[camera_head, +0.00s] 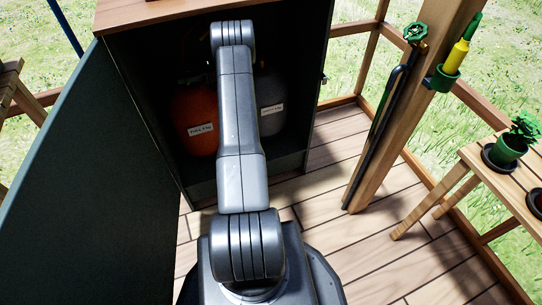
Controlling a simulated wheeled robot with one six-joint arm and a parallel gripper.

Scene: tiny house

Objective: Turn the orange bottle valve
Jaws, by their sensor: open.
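An orange bottle (196,121) with a white label stands upright inside a dark open cabinet (292,160), left of my arm. My arm reaches forward into the cabinet opening and covers the bottle's right side. The bottle's valve is not visible; the upper part of the cabinet is dark and partly behind my arm. My gripper is not in view; the far end of my arm is out of sight beyond the last visible joint.
A grey bottle (270,104) with a label stands right of the orange one. The cabinet's door (95,190) is swung open on the left. A wooden post (400,110) and a slatted table (500,180) with potted plants are on the right. Wooden floor (370,240) between is clear.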

